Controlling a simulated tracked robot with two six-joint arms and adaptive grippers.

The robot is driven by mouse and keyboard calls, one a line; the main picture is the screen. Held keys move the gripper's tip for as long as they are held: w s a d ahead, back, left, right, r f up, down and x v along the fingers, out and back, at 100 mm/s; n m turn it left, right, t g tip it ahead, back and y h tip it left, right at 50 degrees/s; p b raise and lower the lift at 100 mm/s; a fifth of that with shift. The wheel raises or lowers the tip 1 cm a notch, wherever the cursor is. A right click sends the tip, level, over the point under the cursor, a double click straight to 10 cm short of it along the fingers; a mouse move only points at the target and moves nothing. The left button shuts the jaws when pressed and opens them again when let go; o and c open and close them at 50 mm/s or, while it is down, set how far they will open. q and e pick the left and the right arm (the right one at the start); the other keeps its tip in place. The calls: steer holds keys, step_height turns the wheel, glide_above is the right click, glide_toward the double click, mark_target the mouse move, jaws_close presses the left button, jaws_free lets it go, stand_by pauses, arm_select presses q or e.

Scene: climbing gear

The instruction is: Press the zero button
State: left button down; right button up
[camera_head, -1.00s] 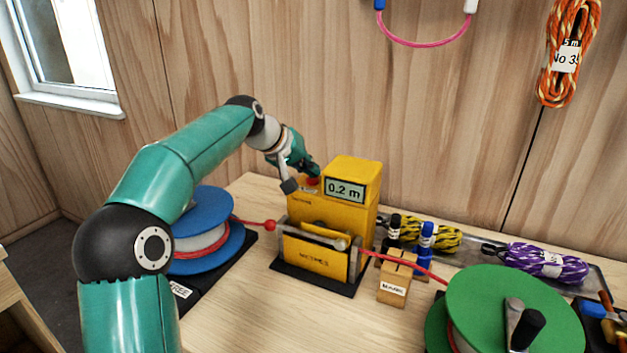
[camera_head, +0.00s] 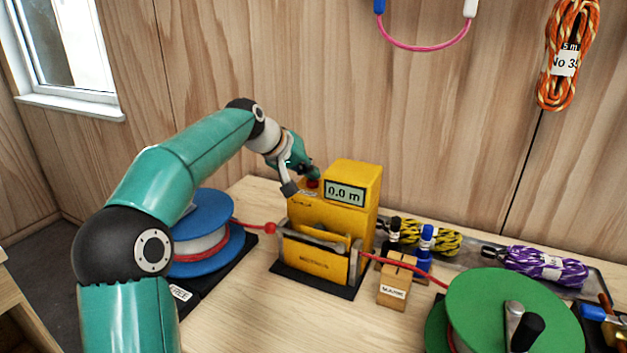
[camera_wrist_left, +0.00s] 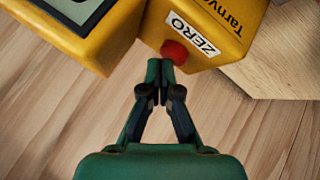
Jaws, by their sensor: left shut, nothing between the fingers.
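The yellow rope meter (camera_head: 318,216) stands on the table, and its display (camera_head: 345,193) reads 0.0 m. Its red zero button (camera_head: 313,183) is on the lower ledge left of the display. In the left wrist view the red button (camera_wrist_left: 174,52) sits beside a white label reading ZERO (camera_wrist_left: 193,34). My left gripper (camera_head: 312,174) is shut and empty, its fingertips right at the button. In the left wrist view the closed fingertips (camera_wrist_left: 160,70) overlap the button's near edge; I cannot tell whether they still touch it. My right gripper is out of view.
A red rope runs from the blue spool (camera_head: 206,217) through the meter towards the green reel (camera_head: 490,300). A wooden block labelled MARK (camera_head: 393,290) and marker pens (camera_head: 425,245) stand right of the meter. Behind them lie yellow-black (camera_head: 445,240) and purple (camera_head: 545,265) rope bundles.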

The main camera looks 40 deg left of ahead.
mark_target(310, 182)
arm_select(q)
steer(key=shift+r+p, duration=0.35)
steer(key=shift+r, duration=0.2)
steer(key=shift+r, duration=0.1)
step_height(310, 182, up, 5)
steer(key=p, duration=0.5)
stand_by(0.7)
